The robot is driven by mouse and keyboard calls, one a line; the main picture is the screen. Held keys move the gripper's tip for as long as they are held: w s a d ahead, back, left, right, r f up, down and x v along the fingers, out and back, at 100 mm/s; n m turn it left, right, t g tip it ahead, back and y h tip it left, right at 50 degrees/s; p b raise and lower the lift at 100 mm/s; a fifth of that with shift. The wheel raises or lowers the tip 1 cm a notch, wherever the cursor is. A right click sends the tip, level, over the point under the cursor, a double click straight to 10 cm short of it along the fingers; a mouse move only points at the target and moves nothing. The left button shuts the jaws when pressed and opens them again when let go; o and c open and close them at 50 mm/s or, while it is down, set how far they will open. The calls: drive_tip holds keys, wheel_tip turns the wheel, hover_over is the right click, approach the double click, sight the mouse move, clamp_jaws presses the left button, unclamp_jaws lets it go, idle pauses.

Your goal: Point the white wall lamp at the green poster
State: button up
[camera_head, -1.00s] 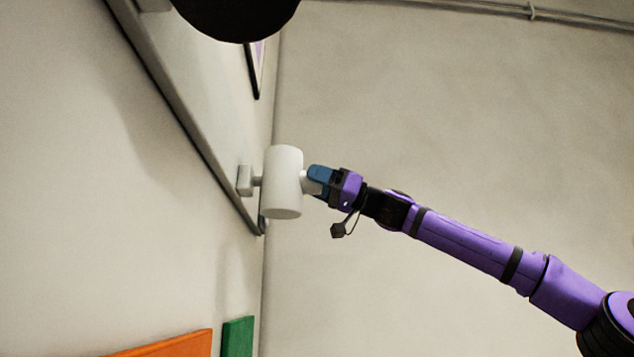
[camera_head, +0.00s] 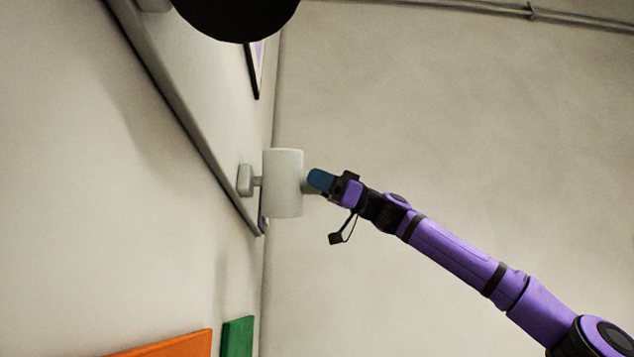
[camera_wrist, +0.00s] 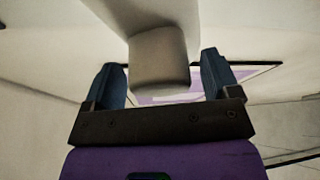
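The white wall lamp (camera_head: 282,184) is a cylinder on a short arm from a small wall box (camera_head: 245,180). It stands close to upright in the head view. A pale knob sticks out of its right side; it shows large in the wrist view (camera_wrist: 160,62). My gripper (camera_head: 316,180) is at this knob. In the wrist view my gripper (camera_wrist: 165,78) has its blue fingers apart, one on each side of the knob, with a clear gap on the right; contact on the left cannot be told. The green poster (camera_head: 237,337) is low on the left wall, partly cut off by the frame.
An orange panel (camera_head: 170,346) is on the wall left of the green poster. A grey ledge (camera_head: 190,120) runs diagonally along the wall beside the lamp. A dark round object (camera_head: 237,15) hangs at the top. A purple framed picture (camera_head: 257,65) is near the corner. The right side is bare wall.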

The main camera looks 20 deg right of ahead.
drive_tip(key=v, duration=1.1)
drive_tip(key=shift+r, duration=0.1)
idle(0.4)
